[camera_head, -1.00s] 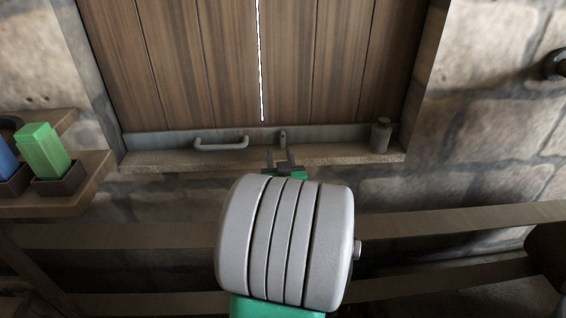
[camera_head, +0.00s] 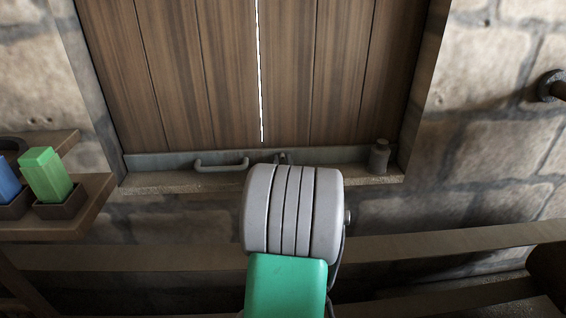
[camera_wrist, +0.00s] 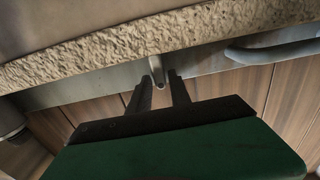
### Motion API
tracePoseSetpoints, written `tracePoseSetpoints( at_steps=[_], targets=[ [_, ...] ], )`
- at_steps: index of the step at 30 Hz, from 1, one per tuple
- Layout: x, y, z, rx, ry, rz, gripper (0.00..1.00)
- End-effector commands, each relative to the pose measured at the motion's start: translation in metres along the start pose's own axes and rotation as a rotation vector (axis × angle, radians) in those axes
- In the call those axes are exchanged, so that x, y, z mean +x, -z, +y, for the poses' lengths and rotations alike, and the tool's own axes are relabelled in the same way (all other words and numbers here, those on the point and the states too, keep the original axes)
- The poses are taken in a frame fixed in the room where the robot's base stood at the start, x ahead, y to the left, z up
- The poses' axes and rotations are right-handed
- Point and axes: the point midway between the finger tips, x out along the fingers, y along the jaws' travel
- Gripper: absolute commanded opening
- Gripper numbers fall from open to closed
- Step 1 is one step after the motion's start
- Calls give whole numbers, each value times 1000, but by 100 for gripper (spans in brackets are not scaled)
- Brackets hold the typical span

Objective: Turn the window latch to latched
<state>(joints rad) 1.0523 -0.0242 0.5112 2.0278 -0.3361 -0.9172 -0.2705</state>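The window latch (camera_wrist: 156,68) is a small grey metal lever on the rail at the foot of the wooden shutters (camera_head: 220,80). In the wrist view it sits between the tips of my gripper's two dark fingers (camera_wrist: 160,77). The fingers are apart, with a narrow gap around the lever; I cannot tell if either touches it. In the head view only the top of the latch (camera_head: 281,156) shows, just above my grey wrist. My fingers are hidden there behind the arm.
A grey bar handle (camera_head: 222,164) is fixed left of the latch; it also shows in the wrist view (camera_wrist: 272,52). A small grey bottle-shaped thing (camera_head: 379,156) stands on the stone sill (camera_head: 160,184) at right. A shelf at left holds a green block (camera_head: 46,173) and a blue block.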

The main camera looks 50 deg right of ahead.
Motion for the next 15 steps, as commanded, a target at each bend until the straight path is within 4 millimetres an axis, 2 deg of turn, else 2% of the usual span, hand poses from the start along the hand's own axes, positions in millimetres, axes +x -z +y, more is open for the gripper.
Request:
tracePoseSetpoints(
  at_steps=[1, 8, 15],
  targets=[
    [0, 0, 0, 0, 0, 0, 19],
    [0, 0, 0, 0, 0, 0, 0],
    [0, 0, 0, 0, 0, 0, 0]
  ],
)
